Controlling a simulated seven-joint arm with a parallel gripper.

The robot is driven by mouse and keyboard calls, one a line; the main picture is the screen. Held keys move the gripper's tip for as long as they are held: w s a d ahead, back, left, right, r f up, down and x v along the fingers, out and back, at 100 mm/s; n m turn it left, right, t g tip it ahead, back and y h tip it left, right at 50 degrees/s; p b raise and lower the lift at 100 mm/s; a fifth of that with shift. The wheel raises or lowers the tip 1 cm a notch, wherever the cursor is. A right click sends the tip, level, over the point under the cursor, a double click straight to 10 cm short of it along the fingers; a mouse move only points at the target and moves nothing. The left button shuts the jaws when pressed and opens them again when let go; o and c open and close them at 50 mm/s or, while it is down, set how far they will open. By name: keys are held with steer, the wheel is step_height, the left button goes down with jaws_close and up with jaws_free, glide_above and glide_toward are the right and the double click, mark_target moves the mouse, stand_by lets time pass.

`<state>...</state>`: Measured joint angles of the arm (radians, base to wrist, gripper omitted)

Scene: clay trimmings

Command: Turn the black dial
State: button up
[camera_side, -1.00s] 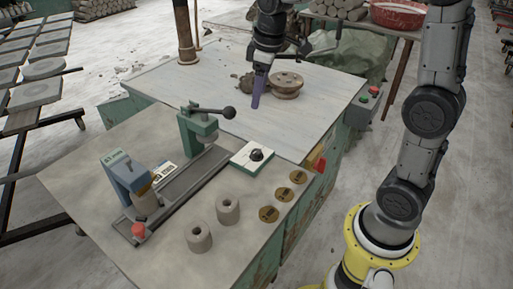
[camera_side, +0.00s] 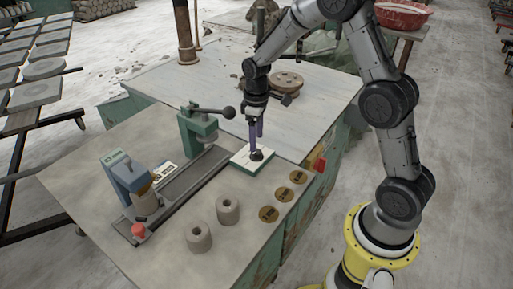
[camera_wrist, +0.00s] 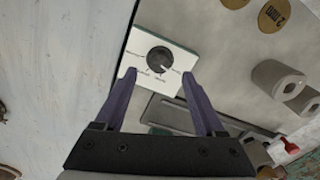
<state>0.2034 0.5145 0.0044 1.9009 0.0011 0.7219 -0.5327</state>
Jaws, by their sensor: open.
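The black dial (camera_side: 256,155) sits on a white plate with a green edge (camera_side: 240,159) on the grey bench. In the wrist view the dial (camera_wrist: 160,57) shows a pale pointer mark, with small lettering around it on the white plate (camera_wrist: 139,43). My gripper (camera_side: 256,146) is open and points down just above the dial in the side view. In the wrist view its two purple fingers (camera_wrist: 158,78) are spread and empty. The dial lies between and beyond the fingertips there. I cannot tell whether a finger touches it.
A green press with a black-knobbed lever (camera_side: 200,125) stands left of the plate. Two grey clay cylinders (camera_side: 228,209) and several round brass discs (camera_side: 283,195) lie in front. A blue-grey device (camera_side: 128,178) stands at the far left. The pale board (camera_side: 180,90) behind is mostly clear.

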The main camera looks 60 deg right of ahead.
mark_target(257, 154)
steer(key=shift+f, duration=2.3)
jaws_close()
